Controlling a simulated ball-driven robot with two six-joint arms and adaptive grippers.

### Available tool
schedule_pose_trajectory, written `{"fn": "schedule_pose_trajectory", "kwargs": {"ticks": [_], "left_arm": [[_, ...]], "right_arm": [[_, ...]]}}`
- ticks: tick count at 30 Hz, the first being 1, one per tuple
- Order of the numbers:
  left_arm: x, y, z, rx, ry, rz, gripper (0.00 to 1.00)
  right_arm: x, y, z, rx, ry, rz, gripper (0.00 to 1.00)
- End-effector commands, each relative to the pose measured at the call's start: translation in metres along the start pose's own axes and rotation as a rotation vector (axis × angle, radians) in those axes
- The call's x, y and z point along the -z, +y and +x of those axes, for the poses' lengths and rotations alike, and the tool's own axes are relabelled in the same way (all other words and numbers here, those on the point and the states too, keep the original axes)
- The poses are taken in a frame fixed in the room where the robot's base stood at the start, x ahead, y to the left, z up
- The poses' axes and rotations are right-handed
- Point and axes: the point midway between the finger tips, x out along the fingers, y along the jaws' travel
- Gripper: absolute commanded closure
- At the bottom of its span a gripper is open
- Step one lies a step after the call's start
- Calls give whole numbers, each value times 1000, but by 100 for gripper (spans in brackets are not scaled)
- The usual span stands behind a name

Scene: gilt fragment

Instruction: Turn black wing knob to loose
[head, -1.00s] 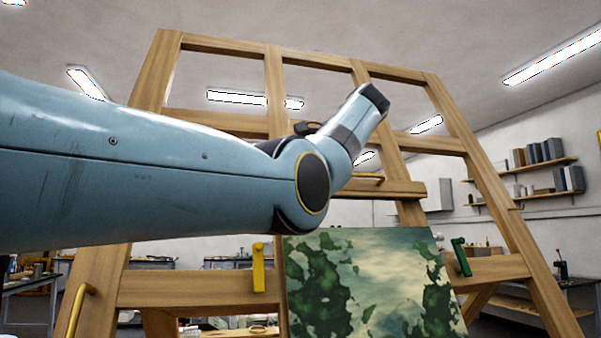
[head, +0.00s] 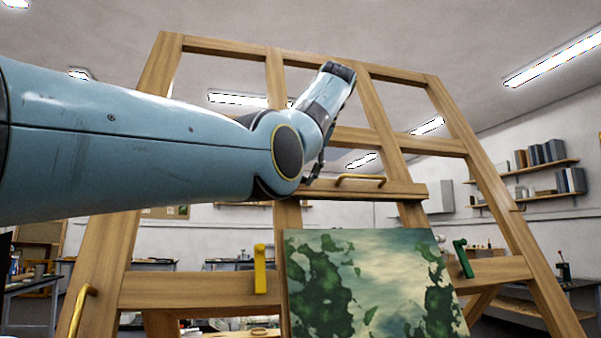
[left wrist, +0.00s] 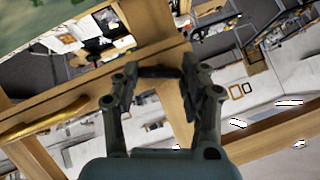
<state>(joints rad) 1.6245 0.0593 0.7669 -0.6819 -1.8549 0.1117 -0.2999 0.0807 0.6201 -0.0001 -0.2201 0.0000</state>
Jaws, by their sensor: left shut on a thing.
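The black wing knob (left wrist: 160,72) shows in the left wrist view as a dark bar between my left gripper's fingertips, against the easel's wooden ledge. My left gripper (left wrist: 161,78) is shut on it, one finger at each end. The fingers hide part of the knob, and its turn angle is hard to read. In the head view my left arm hides the knob; only a dark bit of the left gripper (head: 316,170) shows beside the ledge (head: 405,190). My right gripper is in neither view.
A brass handle (head: 360,179) sits on the ledge, close to the gripper. Below are a yellow latch (head: 260,270), a green latch (head: 463,257) and a green painting (head: 370,280). The wooden easel frame (head: 150,90) surrounds the arm. Shelves (head: 545,163) stand far right.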

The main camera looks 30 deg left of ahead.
Motion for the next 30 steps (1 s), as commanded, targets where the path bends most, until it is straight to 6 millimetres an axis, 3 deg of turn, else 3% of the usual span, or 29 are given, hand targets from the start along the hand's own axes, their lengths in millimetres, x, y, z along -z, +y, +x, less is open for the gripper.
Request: {"fn": "schedule_pose_trajectory", "kwargs": {"ticks": [15, 30], "left_arm": [[0, -3, 1, -143, 2, -322, 88], [0, -3, 0, -174, 2, -389, 88]], "right_arm": [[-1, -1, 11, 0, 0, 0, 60], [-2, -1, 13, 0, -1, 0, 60]]}}
